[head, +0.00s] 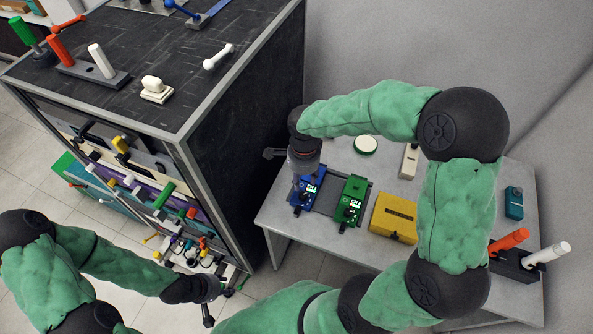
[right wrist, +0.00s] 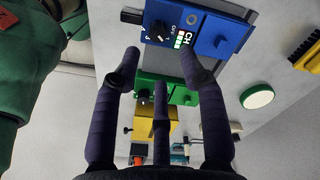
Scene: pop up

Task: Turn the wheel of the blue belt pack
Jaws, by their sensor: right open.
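The blue belt pack (head: 308,188) lies on the grey table, left of the green belt pack (head: 350,202). In the right wrist view the blue belt pack (right wrist: 222,36) shows its screen with "CH". A small dark dial with white marks (right wrist: 160,33) is on its face, and a black knob (right wrist: 131,16) sticks out at its end. My right gripper (head: 298,180) is over the pack and partly hides it. Its fingers (right wrist: 162,68) are open and empty, with tips apart around the dial's side in the picture; contact cannot be told. My left gripper (head: 215,304) hangs low near the cabinet, its fingers apart.
A yellow box (head: 394,217), a round green-rimmed white disc (head: 366,145) and a beige device (head: 409,161) share the table. A black stand with orange and white handles (head: 520,264) is at right. A dark cabinet (head: 245,120) stands close on the left.

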